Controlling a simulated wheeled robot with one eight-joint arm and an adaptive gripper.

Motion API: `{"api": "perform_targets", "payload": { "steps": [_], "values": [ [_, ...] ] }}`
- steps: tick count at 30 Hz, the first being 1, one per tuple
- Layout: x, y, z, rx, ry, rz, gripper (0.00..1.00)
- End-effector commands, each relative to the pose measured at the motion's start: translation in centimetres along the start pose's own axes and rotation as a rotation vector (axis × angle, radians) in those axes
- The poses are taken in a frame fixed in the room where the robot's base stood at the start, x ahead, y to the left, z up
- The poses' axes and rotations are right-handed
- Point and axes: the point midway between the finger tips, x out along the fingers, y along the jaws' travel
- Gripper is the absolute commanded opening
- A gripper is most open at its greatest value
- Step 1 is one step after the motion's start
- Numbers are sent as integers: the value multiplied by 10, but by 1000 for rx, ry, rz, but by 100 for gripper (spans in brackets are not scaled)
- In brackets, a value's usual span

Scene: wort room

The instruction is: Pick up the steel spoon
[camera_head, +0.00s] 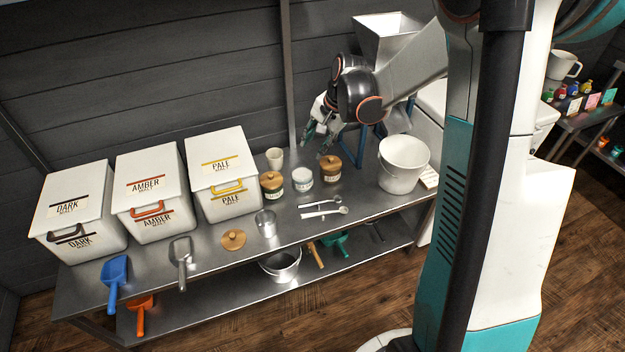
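Two spoon-like utensils lie side by side on the steel bench, in front of the small jars. The farther one (319,204) looks like thin grey steel, with its bowl to the right. The nearer one (322,214) looks paler, with a round bowl at its right end; its material is hard to tell.
Small lidded jars (271,185) and a white bucket (402,168) stand behind and right of the utensils. A clear cup (265,223) and wooden lid (233,240) are to their left. Malt bins (220,176) fill the bench's left. Scoops (115,280) lie at its front edge.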

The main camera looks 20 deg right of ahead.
Motion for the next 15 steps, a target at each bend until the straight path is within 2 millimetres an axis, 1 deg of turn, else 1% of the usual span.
{"api": "perform_targets", "payload": {
  "steps": [1, 6, 11, 12, 15],
  "values": [
    [15, 2, -13, 44, -13, 1, 34],
    [62, 15, -45, 198, -64, 8, 34],
    [110, 34, -71, 338, -113, 16, 34],
    [122, 40, -77, 372, -125, 18, 34],
    [150, 55, -89, 453, -154, 24, 34]
  ]
}}
